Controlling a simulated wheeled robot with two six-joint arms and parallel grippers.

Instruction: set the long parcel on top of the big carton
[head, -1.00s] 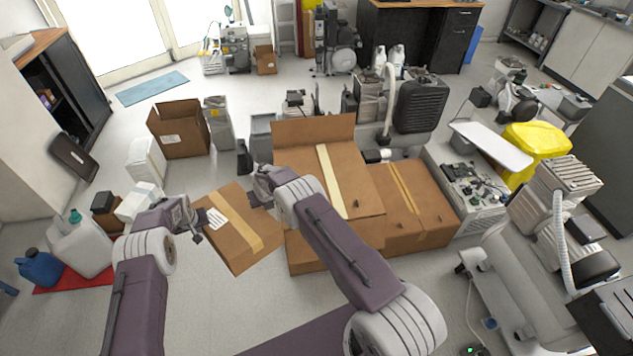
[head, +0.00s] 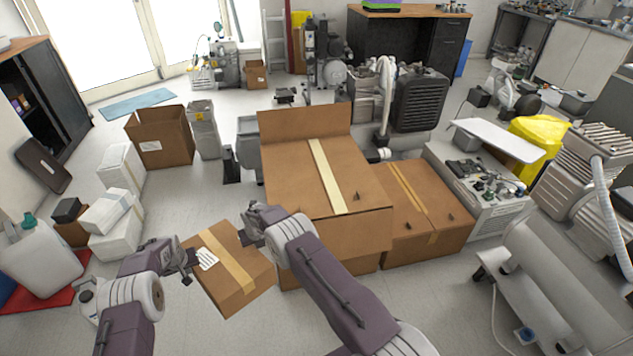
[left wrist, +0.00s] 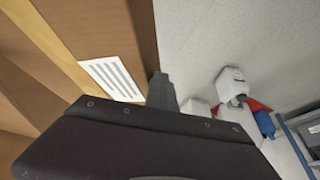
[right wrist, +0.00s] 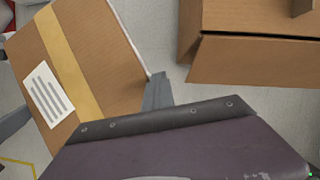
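The long parcel (head: 232,268) is a brown box with a tan tape strip and a white label. It sits tilted between my two grippers, left of the big carton (head: 290,160); its underside is hidden. The big carton is brown with pale tape, its back flap upright. My left gripper (head: 190,262) is at the parcel's left side, by the label; its finger shows beside the parcel in the left wrist view (left wrist: 160,92). My right gripper (head: 252,228) is at the parcel's right side, between it and the carton. Each wrist view shows one finger, so the openings are unclear.
A lower taped carton (head: 430,215) adjoins the big carton on the right. An open brown box (head: 165,150) and white boxes (head: 115,220) stand at left, with a white jug (head: 40,260) on a red mat. Bare floor lies between these and the parcel.

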